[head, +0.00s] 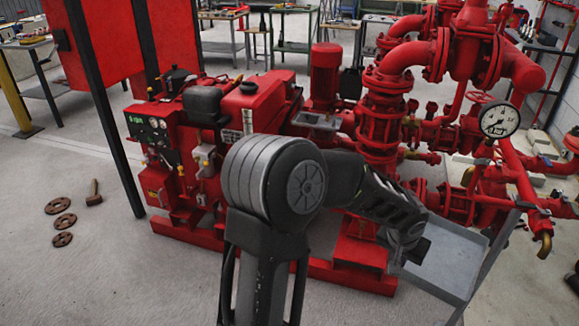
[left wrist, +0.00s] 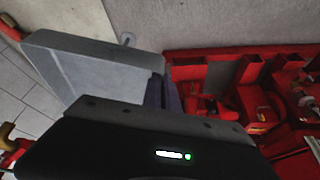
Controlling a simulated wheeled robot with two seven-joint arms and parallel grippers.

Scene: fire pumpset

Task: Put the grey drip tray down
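The grey drip tray (head: 452,262) is a shallow metal tray at the lower right of the head view, in front of the red pipework. My left arm reaches across from the bottom middle, and its gripper (head: 415,250) is at the tray's left edge. In the left wrist view, the tray (left wrist: 95,65) fills the upper left. The dark fingers (left wrist: 164,95) meet its near right edge and appear closed on it, though the housing hides part of the grip. The tray's height above the floor is unclear. My right gripper is not in view.
The red pumpset engine (head: 190,140) stands behind my arm, with red pipes and a pressure gauge (head: 499,121) at right. Workbenches (head: 290,25) stand behind. The front left floor is clear.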

